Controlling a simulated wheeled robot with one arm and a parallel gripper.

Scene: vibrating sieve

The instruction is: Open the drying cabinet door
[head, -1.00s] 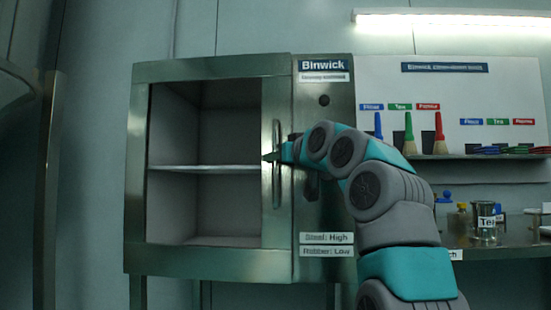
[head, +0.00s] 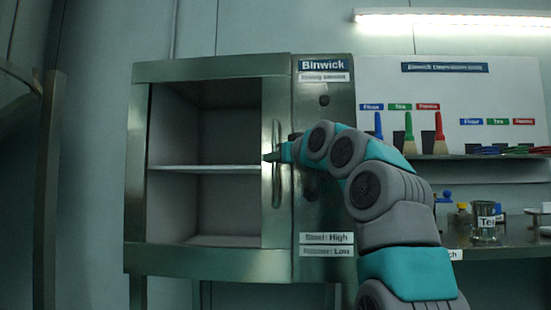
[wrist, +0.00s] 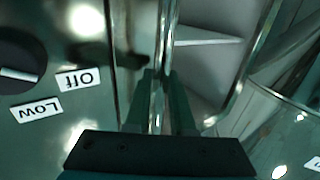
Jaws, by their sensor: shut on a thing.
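The drying cabinet (head: 325,200) is a steel box labelled Binwick. Its door (head: 210,262) has a steel frame around a large pane, through which a shelf shows. I cannot tell whether the door stands slightly ajar. The upright bar handle (head: 277,190) is on the door's right side. My gripper (head: 270,157) reaches it from the right and is shut on it. In the wrist view, the two fingers of my gripper (wrist: 160,105) stand on either side of the handle bar (wrist: 167,35).
A dark knob (wrist: 18,65) with Off and Low labels is beside the handle in the wrist view. On the right, a shelf (head: 480,157) holds brushes, above a bench (head: 500,250) with a beaker (head: 487,224). A steel post (head: 46,190) stands at the left.

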